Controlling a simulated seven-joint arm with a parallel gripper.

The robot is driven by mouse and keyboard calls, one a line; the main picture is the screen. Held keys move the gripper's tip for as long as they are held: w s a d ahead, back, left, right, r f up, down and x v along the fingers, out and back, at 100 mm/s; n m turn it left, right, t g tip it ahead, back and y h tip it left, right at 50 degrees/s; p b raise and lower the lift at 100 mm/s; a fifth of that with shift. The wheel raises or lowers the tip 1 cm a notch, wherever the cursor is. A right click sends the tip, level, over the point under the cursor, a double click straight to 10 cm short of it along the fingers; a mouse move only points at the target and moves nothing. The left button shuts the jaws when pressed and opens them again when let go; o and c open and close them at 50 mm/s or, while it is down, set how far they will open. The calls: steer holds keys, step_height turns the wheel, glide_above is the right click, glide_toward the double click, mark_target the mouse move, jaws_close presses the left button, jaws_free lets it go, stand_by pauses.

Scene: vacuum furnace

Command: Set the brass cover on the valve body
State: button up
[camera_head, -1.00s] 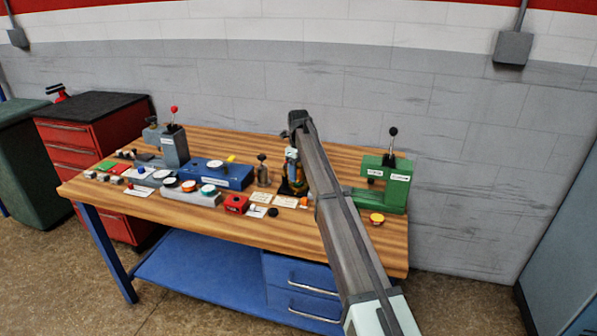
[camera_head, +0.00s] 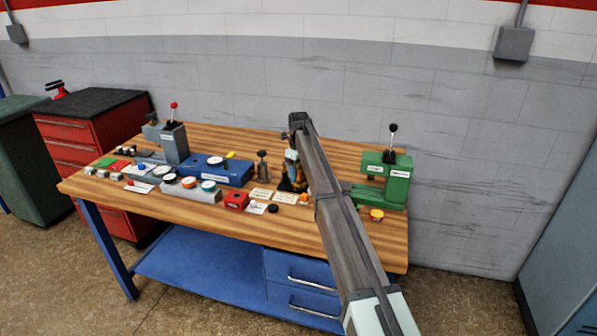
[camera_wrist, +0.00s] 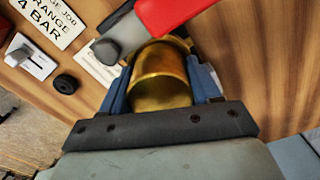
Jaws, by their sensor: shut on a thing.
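The brass cover (camera_wrist: 160,80) is a shiny, rounded brass piece in the middle of the wrist view. My gripper (camera_wrist: 162,88) is shut on it, with one blue finger on each side. In the head view, my gripper (camera_head: 294,165) is over the back middle of the bench, mostly hidden by my arm. Just past the cover in the wrist view are a red part (camera_wrist: 185,14) and a dark grey rounded part (camera_wrist: 122,36). I cannot tell whether they belong to the valve body, or whether the cover touches anything beneath it.
A green press-like fixture (camera_head: 385,180) with a black-knobbed lever stands right of my arm. Paper cards (camera_head: 285,199) lie in front. The front bench strip is clear.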

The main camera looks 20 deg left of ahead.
stand_by(0.5)
steer(key=o, duration=1.4)
steer(key=shift+r, duration=0.1)
steer(key=shift+r, duration=3.65)
